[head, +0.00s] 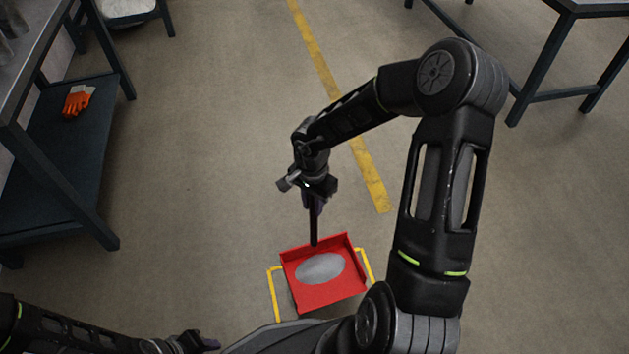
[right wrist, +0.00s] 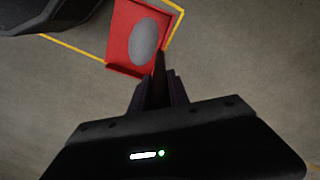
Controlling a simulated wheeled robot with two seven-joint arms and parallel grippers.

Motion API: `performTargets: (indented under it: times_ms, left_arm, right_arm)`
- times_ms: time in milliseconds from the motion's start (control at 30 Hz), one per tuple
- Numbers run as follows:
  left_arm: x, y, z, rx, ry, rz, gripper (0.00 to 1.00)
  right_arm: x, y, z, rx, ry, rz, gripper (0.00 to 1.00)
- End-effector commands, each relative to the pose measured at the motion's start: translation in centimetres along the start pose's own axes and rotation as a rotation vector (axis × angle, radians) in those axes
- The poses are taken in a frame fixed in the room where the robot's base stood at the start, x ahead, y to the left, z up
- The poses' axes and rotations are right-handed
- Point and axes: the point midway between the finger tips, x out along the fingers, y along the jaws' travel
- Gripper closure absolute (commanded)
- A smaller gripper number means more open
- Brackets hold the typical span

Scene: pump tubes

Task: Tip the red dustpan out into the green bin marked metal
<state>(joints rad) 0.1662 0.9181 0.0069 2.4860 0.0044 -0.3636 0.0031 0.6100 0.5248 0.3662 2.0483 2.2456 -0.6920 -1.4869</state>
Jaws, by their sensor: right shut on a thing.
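The red dustpan (head: 345,293) is below the middle of the head view, with a flat grey oval patch (head: 320,267) of material in it. It also shows at the top of the right wrist view (right wrist: 118,40). My right gripper (head: 315,208) points down behind the pan, shut on its upright dark handle (head: 314,228). Whether the pan touches the floor is hard to tell. My left gripper (head: 192,342) is at the bottom left edge, small and dark, and its jaws cannot be made out. No green bin marked metal shows in either view.
A thin yellow outline (head: 273,292) surrounds the dustpan. A dark workbench with an orange glove (head: 77,100) on its lower shelf stands at left. Another table frame (head: 550,60) is at top right. A yellow floor line (head: 318,60) crosses otherwise open concrete floor.

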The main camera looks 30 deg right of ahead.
Motion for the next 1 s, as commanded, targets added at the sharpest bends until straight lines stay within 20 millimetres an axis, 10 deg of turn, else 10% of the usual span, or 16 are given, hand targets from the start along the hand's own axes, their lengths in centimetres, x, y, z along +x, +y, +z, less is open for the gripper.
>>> performTargets:
  times_ms: [600,1000]
  left_arm:
    - [0.0,0.0,0.0,0.0,0.0,0.0,0.68]
    - [0.0,0.0,0.0,0.0,0.0,0.0,0.68]
  right_arm:
    - [-18.1,-7.4,7.0,-0.627,-0.001,-0.005,1.0]
    - [-20.6,-7.5,8.5,-0.723,-0.009,-0.004,1.0]
